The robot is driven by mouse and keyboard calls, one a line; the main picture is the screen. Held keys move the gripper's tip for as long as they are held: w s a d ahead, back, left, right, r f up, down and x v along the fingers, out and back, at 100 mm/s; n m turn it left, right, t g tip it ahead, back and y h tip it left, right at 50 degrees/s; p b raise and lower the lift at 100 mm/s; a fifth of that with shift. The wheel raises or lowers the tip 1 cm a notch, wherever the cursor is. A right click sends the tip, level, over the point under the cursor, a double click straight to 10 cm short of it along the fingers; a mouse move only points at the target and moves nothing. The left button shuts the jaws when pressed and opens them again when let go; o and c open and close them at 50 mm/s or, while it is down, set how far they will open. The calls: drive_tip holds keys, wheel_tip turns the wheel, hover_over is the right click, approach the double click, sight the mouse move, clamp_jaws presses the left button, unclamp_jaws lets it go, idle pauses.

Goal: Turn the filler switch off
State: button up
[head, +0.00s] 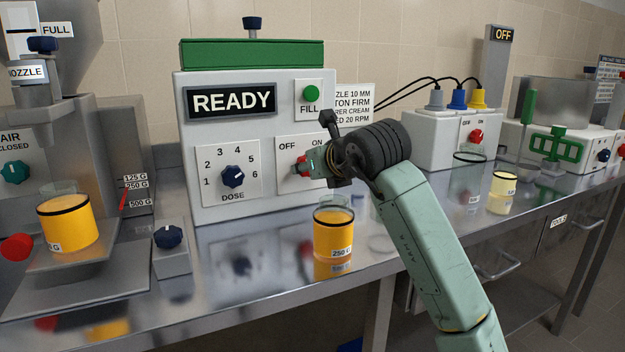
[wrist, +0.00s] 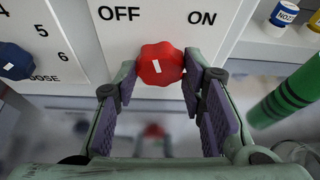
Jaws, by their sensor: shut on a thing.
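The filler (head: 248,141) is a white box with a green top and a display reading READY. Its red switch knob (head: 301,167) sits on the lower right of the front, below the labels OFF and ON. In the wrist view the red knob (wrist: 161,64) is between the two fingertips of my gripper (wrist: 160,78), which is shut on it. In the head view my gripper (head: 317,162) partly hides the knob and the switch plate.
The blue DOSE knob (head: 233,176) is left of the switch, and the green FILL button (head: 311,93) is above. A jar of orange liquid (head: 333,235) stands on the steel bench below my arm. Another orange jar (head: 67,224) stands at the left.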

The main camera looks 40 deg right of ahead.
drive_tip(key=shift+a+f+n+h+b, duration=0.1)
drive_tip(key=shift+n+h+b, duration=0.7)
drive_tip(key=shift+n+b, duration=0.65)
drive_tip(key=shift+b, duration=0.3)
drive_tip(key=o, duration=1.1)
drive_tip(key=shift+o, duration=0.2)
drive_tip(key=v, duration=1.2)
drive_tip(key=shift+w+a+r, duration=0.1)
drive_tip(key=shift+r, duration=0.15)
